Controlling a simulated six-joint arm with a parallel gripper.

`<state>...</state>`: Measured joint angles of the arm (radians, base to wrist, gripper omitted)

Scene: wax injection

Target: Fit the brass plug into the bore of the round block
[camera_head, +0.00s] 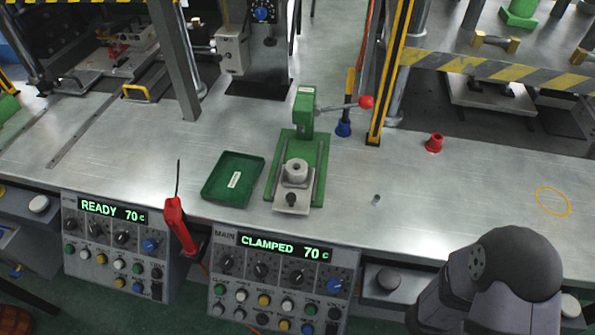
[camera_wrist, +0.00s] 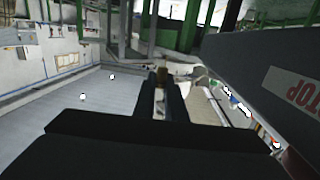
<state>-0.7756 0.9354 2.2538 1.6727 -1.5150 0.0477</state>
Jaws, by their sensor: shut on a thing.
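The round block (camera_head: 296,171), grey with a dark bore in its top, sits upright in the green clamp fixture (camera_head: 304,135) near the table's middle. My gripper (camera_wrist: 161,80) shows in the wrist view, with its two dark fingers close together. They are shut on a small brownish piece, the brass plug (camera_wrist: 160,71), at the fingertips. The view is dim and the plug's lower part is hidden between the fingers. In the head view my arm is at the lower right; the gripper and plug are out of that picture. The block does not show clearly in the wrist view.
A green tray (camera_head: 233,178) lies left of the fixture. The fixture's red-knobbed lever (camera_head: 366,102) sticks out rightward. A small grey cylinder (camera_head: 376,200), a red cap (camera_head: 434,143) and a blue cup (camera_head: 343,129) stand right of it. A yellow post (camera_head: 387,80) rises behind.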

